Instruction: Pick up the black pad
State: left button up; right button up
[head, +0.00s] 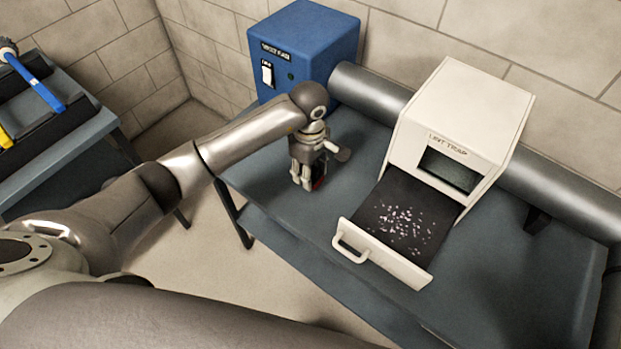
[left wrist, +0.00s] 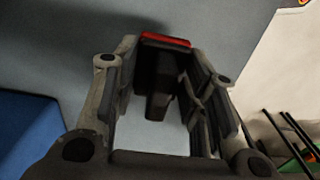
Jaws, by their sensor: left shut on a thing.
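The black pad (left wrist: 160,72), a dark block with a red strip along its far edge, sits between the fingers of my left gripper (left wrist: 165,62) in the left wrist view. In the head view my left gripper (head: 306,178) points down over the grey table, in front of the blue box, and is shut on the pad. Only a small red and dark part of the pad (head: 319,184) shows there beside the fingers. I cannot tell whether it touches the table. My right gripper is not in view.
A white lint trap (head: 480,110) stands right of my left gripper. Its drawer (head: 385,252) is pulled out, with pale lint on its dark tray. The blue box (head: 310,50) and a grey duct (head: 370,92) are behind. Brushes (head: 35,80) lie on a rack at far left.

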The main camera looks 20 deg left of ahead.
pick_arm(q)
jog(key=s+a+r+b, duration=0.2)
jog(key=s+a+r, duration=0.2)
jog(key=s+r, duration=0.5)
jog(key=s, duration=0.4)
jog(key=shift+a+b, duration=0.3)
jog(key=shift+a, duration=0.1)
jog(key=shift+r, duration=0.1)
